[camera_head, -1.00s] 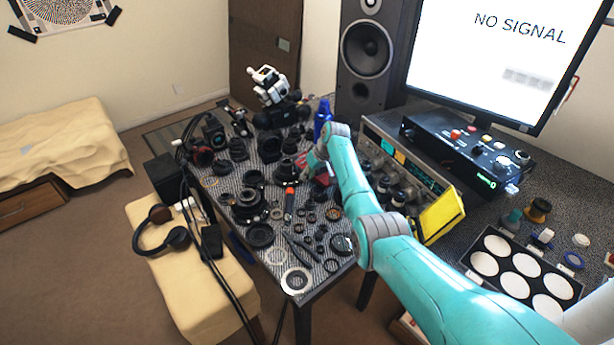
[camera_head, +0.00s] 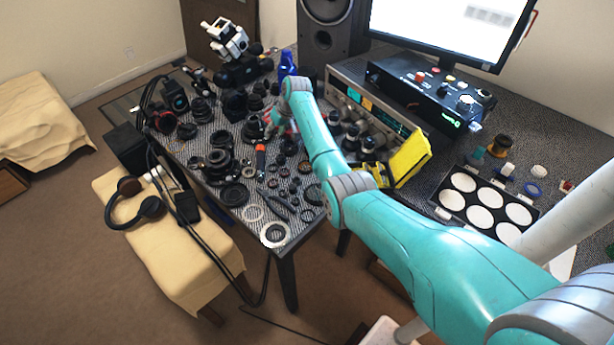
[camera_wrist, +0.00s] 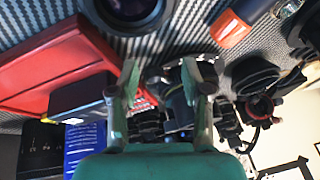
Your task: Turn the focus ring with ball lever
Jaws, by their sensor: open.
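My gripper (camera_head: 274,118) reaches down over the crowded lens parts on the table, partly hidden behind my arm in the head view. In the wrist view my gripper (camera_wrist: 158,88) has two fingers spread apart. Dark lens parts (camera_wrist: 174,108) show between and beyond the fingers; I see no clear contact. A black lens assembly (camera_head: 253,130) stands just left of the gripper in the head view. I cannot make out which part is the focus ring or its ball lever.
An orange-and-black tool (camera_head: 261,160) lies near the gripper and shows in the wrist view (camera_wrist: 231,28). A red tray-like object (camera_wrist: 50,78) is left of the fingers. A blue bottle (camera_head: 287,64) stands behind. Loose rings (camera_head: 274,234) lie near the table's front edge.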

